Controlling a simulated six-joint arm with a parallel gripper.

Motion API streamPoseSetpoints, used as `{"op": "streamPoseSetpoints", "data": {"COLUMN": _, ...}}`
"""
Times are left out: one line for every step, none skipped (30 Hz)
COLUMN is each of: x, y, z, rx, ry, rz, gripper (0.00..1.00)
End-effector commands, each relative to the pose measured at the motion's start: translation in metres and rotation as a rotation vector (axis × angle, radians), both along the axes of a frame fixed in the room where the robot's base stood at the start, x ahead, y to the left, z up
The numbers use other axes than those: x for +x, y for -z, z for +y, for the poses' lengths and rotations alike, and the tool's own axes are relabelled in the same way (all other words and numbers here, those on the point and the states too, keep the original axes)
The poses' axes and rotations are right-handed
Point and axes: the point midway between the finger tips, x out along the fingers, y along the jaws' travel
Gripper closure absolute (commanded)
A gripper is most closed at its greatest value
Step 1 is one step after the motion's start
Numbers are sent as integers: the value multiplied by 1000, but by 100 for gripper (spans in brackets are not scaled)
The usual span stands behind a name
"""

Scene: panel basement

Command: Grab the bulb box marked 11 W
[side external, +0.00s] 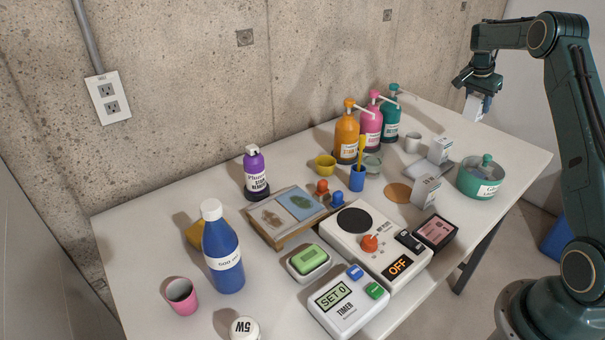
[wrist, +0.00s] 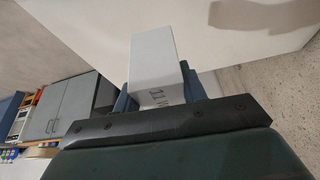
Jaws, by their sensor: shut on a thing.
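My gripper (side external: 478,88) is at the upper right of the side external view, raised above the right end of the table. It is shut on a white bulb box (side external: 474,106), which hangs below the fingers. In the wrist view the box (wrist: 154,65) sits between the fingers, and the marking "11" with part of a further letter shows on its near face. Two other white boxes stand on the table: one at the back (side external: 440,150) and one nearer (side external: 425,191). Their print is too small to read.
Orange, pink and teal pump bottles (side external: 370,126) stand along the back. A hotplate (side external: 375,233) and timer (side external: 342,302) fill the front. A grey wall stands behind.

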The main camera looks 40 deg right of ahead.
Motion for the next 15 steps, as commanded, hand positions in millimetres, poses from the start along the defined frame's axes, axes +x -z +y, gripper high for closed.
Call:
{"op": "streamPoseSetpoints", "data": {"x": 1, "y": -13, "z": -1, "rx": -4, "ry": 0, "rz": -4, "gripper": 81}}
{"op": "streamPoseSetpoints", "data": {"x": 1, "y": -19, "z": 0, "rx": -3, "ry": 0, "rz": -4, "gripper": 81}}
{"op": "streamPoseSetpoints", "data": {"x": 1, "y": -27, "z": 0, "rx": -3, "ry": -1, "rz": -4, "gripper": 81}}
{"op": "streamPoseSetpoints", "data": {"x": 1, "y": -33, "z": 0, "rx": -3, "ry": 0, "rz": -3, "gripper": 81}}
{"op": "streamPoseSetpoints", "data": {"x": 1, "y": -39, "z": 0, "rx": -4, "ry": 0, "rz": -3, "gripper": 81}}
{"op": "streamPoseSetpoints", "data": {"x": 1, "y": -47, "z": 0, "rx": -3, "ry": -1, "rz": -4, "gripper": 81}}
{"op": "streamPoseSetpoints", "data": {"x": 1, "y": -52, "z": 0, "rx": -2, "ry": -1, "rz": -4, "gripper": 81}}
{"op": "streamPoseSetpoints", "data": {"x": 1, "y": -54, "z": 0, "rx": -2, "ry": 0, "rz": -2, "gripper": 81}}
{"op": "streamPoseSetpoints", "data": {"x": 1, "y": -58, "z": 0, "rx": -3, "ry": 1, "rz": -1, "gripper": 81}}
{"op": "streamPoseSetpoints", "data": {"x": 1, "y": -61, "z": 0, "rx": -3, "ry": 0, "rz": -1, "gripper": 81}}
{"op": "streamPoseSetpoints", "data": {"x": 1, "y": -64, "z": 0, "rx": -2, "ry": -1, "rz": 0, "gripper": 81}}
{"op": "streamPoseSetpoints", "data": {"x": 1, "y": -66, "z": 0, "rx": -2, "ry": 1, "rz": 0, "gripper": 81}}
{"op": "streamPoseSetpoints", "data": {"x": 1, "y": -68, "z": 0, "rx": -2, "ry": -1, "rz": 1, "gripper": 81}}
{"op": "streamPoseSetpoints", "data": {"x": 1, "y": -70, "z": 0, "rx": -2, "ry": -1, "rz": 0, "gripper": 81}}
{"op": "streamPoseSetpoints", "data": {"x": 1, "y": -72, "z": 0, "rx": -1, "ry": 0, "rz": 0, "gripper": 81}}
